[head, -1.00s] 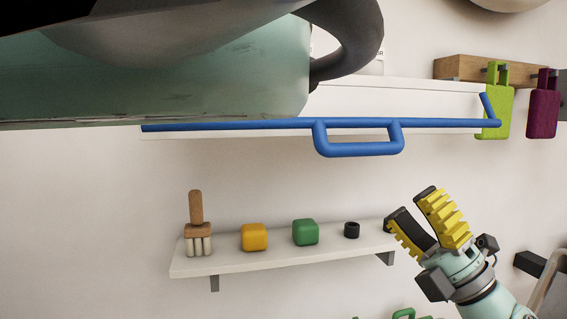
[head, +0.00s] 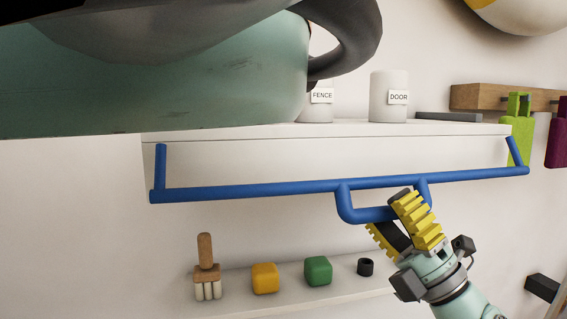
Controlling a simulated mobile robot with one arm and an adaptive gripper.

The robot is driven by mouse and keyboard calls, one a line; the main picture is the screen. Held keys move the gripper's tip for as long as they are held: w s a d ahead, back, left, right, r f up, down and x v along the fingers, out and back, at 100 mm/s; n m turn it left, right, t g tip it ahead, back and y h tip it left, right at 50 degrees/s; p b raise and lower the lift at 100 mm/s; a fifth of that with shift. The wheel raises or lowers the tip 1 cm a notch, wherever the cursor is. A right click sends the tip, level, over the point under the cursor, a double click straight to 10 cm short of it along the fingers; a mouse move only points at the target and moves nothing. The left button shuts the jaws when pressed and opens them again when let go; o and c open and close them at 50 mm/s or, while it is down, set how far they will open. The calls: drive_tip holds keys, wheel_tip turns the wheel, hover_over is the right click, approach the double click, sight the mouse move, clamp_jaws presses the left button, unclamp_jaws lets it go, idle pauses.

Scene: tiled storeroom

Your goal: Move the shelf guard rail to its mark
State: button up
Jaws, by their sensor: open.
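The shelf guard rail (head: 265,189) is a long blue bar with a short upright at each end and a U-shaped handle (head: 368,215) hanging right of its middle. It runs along the front of the white upper shelf (head: 330,150), sloping slightly up to the right in the picture. My gripper (head: 400,232) is open at the handle, with its yellow ribbed fingers overlapping the handle's lower right part. I cannot tell whether the fingers touch the handle or straddle it. No mark for the rail is clear to me.
On the upper shelf stand pale canisters labelled FENCE (head: 322,97) and DOOR (head: 397,97). A lower shelf (head: 235,287) holds a brush (head: 206,268), yellow block (head: 265,278), green block (head: 318,270) and black ring (head: 365,267). Green (head: 519,130) and purple (head: 557,140) tags hang at right.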

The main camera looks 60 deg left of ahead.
drive_tip(key=shift+o, duration=0.4)
clamp_jaws()
drive_tip(key=shift+d+r, duration=0.1)
